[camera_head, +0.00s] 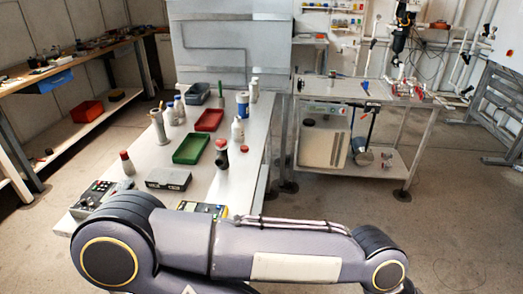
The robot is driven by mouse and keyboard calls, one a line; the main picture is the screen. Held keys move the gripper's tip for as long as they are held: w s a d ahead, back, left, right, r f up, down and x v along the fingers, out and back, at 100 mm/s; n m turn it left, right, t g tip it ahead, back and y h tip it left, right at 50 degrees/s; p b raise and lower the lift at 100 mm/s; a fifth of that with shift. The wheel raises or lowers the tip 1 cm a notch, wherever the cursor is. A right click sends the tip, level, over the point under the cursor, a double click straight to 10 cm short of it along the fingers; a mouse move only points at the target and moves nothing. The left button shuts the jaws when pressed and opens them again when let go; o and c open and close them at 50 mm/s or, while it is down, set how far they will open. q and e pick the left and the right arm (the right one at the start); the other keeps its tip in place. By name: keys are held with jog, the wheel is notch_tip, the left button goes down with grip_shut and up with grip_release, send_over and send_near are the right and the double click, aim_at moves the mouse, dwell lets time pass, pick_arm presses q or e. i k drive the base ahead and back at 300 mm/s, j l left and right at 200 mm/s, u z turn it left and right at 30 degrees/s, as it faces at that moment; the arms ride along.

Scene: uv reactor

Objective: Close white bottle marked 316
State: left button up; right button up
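Several small bottles stand on the long light table (205,190). A white bottle (237,131) stands right of the green tray. Other white bottles stand at the back right (254,92) and at the back left (179,105). The labels are too small to read, so I cannot tell which is marked 316, nor whether its cap is on. One of my arms lies across the bottom of the view, in front of the table's near edge. Neither of my grippers shows.
The table also holds a green tray (191,149), a red tray (209,121), a dark box (168,180), a red-topped dark bottle (221,154) and a tall grey cylinder (159,127). A metal side table (350,88) stands at right. Floor at right is clear.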

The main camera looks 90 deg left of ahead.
aim_at(238, 130)
jog(key=i+j+u, duration=0.2)
jog(key=u, duration=0.25)
jog(key=i+j+u, duration=0.1)
jog(key=i+u, duration=0.5)
jog(key=u, duration=0.25)
jog(key=i+u, duration=0.4)
jog(key=i+l+u, duration=0.15)
jog(key=u, duration=0.3)
jog(key=i+j+u, duration=0.2)
jog(key=u, duration=0.25)
jog(key=i+j+u, duration=0.1)
jog(key=i+u, duration=0.2)
jog(key=u, duration=0.15)
jog(key=i+u, duration=0.25)
jog(key=u, duration=0.25)
jog(key=i+l+u, duration=0.1)
jog(key=i+u, duration=0.15)
jog(key=u, duration=0.2)
jog(key=i+l+u, duration=0.15)
jog(key=u, duration=0.3)
jog(key=i+u, duration=0.2)
jog(key=u, duration=0.3)
